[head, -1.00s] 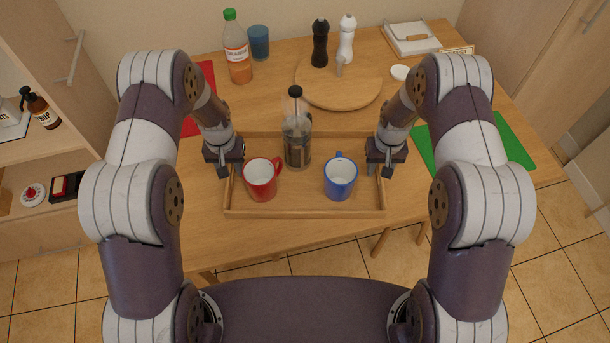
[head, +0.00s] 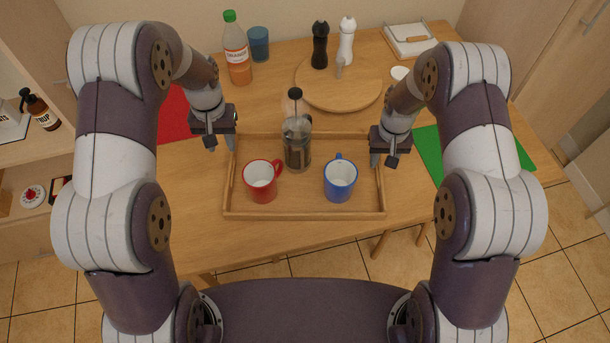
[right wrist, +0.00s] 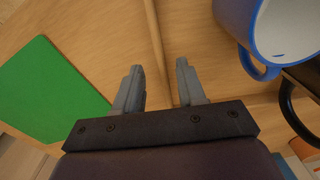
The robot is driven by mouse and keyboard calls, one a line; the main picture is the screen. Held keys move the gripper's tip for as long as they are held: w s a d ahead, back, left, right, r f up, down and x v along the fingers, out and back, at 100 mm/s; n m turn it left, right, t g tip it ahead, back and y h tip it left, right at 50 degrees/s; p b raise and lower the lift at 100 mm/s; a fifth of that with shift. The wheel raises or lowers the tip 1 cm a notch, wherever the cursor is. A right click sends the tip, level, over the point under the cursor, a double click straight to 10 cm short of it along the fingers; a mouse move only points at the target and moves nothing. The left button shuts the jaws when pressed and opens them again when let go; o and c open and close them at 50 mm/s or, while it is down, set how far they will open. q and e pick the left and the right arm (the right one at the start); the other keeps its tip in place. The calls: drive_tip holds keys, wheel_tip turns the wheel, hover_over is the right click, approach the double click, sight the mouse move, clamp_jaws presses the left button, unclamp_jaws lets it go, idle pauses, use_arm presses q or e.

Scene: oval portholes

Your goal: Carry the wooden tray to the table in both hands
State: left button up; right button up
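The wooden tray (head: 303,213) rests on the table (head: 200,240). On it stand a red mug (head: 258,190), a blue mug (head: 339,186) and a glass coffee press (head: 297,150), all upright. My left gripper (head: 220,143) is raised just outside the tray's left far corner; its fingers look apart and empty. My right gripper (head: 383,160) is above the tray's right wall. In the right wrist view, its two fingers (right wrist: 160,70) are apart with nothing gripped, and the tray's wall (right wrist: 155,40) runs up beyond the gap between them.
A red mat (head: 178,118) lies left of the tray and a green mat (head: 430,150) right. Behind stand an orange bottle (head: 237,60), a blue cup (head: 259,43) and a round board (head: 325,92) with black and white mills. The front of the table is clear.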

wheel_tip(320, 180, up, 7)
drive_tip(key=shift+r, duration=0.15)
idle(0.4)
use_arm(q)
drive_tip(key=s+r, duration=0.4)
drive_tip(key=s, duration=0.5)
drive_tip(key=s+d+r+t, duration=0.1)
drive_tip(key=s+r, duration=0.2)
drive_tip(key=s, duration=0.6)
drive_tip(key=shift+s+r, duration=0.2)
drive_tip(key=shift+r, duration=0.2)
use_arm(e)
drive_tip(key=s+r, duration=0.4)
drive_tip(key=s, duration=0.5)
drive_tip(key=s+a+r+t, duration=0.1)
drive_tip(key=s+r, duration=0.2)
drive_tip(key=s, duration=0.6)
drive_tip(key=shift+s+a+r, duration=0.15)
drive_tip(key=shift+s+r, duration=0.1)
drive_tip(key=shift+r, duration=0.15)
use_arm(q)
drive_tip(key=shift+w+d, duration=0.1)
drive_tip(key=shift+w, duration=0.05)
use_arm(e)
drive_tip(key=shift+w, duration=0.15)
